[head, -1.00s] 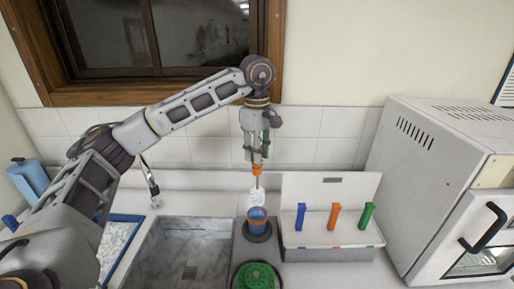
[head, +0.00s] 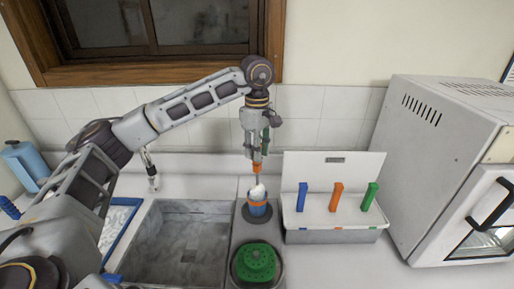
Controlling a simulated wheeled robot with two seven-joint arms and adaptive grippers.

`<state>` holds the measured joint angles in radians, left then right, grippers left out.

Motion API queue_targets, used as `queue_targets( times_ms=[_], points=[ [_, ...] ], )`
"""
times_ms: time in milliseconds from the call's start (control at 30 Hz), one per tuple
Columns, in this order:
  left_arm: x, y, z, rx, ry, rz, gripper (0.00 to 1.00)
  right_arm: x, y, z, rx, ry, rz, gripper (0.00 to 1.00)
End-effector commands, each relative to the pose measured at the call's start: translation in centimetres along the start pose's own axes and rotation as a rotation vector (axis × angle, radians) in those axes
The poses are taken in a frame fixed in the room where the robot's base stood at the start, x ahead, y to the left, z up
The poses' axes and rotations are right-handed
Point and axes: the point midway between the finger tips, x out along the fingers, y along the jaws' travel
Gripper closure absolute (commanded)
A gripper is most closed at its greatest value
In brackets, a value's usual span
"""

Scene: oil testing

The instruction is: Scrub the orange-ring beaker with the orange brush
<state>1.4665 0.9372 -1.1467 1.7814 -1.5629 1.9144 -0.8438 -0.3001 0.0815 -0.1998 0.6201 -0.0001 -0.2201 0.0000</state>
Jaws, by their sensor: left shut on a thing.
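My left gripper (head: 257,154) points straight down and is shut on the orange brush (head: 257,167), held upright by its orange handle. The white brush head (head: 258,190) is at the mouth of the orange-ring beaker, its lower part hidden inside. My right gripper is not in view.
A white rack (head: 335,236) with upright blue, orange and green pieces stands right of the beaker. A green perforated item (head: 255,263) sits in front of it. The grey sink (head: 180,245) is at left, with a faucet (head: 151,170). A white oven-like machine (head: 440,170) fills the right.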

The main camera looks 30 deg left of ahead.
Motion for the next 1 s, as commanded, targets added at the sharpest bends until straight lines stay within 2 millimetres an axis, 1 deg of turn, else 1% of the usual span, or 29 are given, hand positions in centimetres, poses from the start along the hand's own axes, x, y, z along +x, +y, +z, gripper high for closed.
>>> queue_targets(
  times_ms=[33,233,667,1000],
  points=[
    [0.41,0.0,0.0,0.0,0.0,0.0,0.96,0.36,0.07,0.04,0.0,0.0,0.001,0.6],
    [0.84,0.01,0.0,0.0,0.0,0.001,0.96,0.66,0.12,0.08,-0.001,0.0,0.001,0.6],
    [0.82,0.0,0.0,0.0,0.0,0.001,0.96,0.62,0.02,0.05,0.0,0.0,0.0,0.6],
    [0.82,0.01,0.0,0.0,0.0,0.0,0.96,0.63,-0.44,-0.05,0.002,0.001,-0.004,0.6]
  ],
)
